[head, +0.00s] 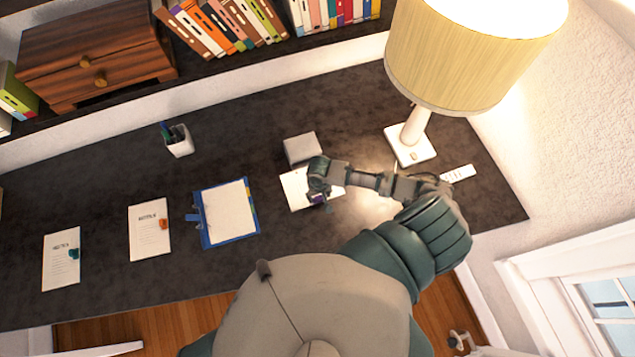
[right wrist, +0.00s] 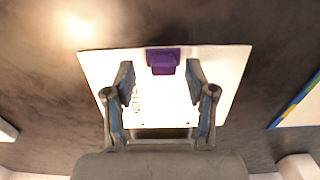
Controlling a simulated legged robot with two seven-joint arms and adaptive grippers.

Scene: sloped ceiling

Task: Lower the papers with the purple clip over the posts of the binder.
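The white papers (head: 296,189) lie on the dark desk under my right gripper (head: 318,200), with the purple clip (head: 316,198) at their edge. In the right wrist view the purple clip (right wrist: 163,60) sits between the two spread fingers of my right gripper (right wrist: 159,72), with a gap on each side. The fingers are open and over the papers (right wrist: 215,60). The blue binder (head: 207,238) lies open to the left of the papers, with a white sheet on it. Its posts are too small to make out. My left gripper is not in view.
Two more paper sets lie at the left, one with an orange clip (head: 163,224), one with a teal clip (head: 73,254). A pen cup (head: 180,145), a grey box (head: 301,149) and a lamp (head: 411,146) stand behind. Desk (head: 275,250) between binder and papers is clear.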

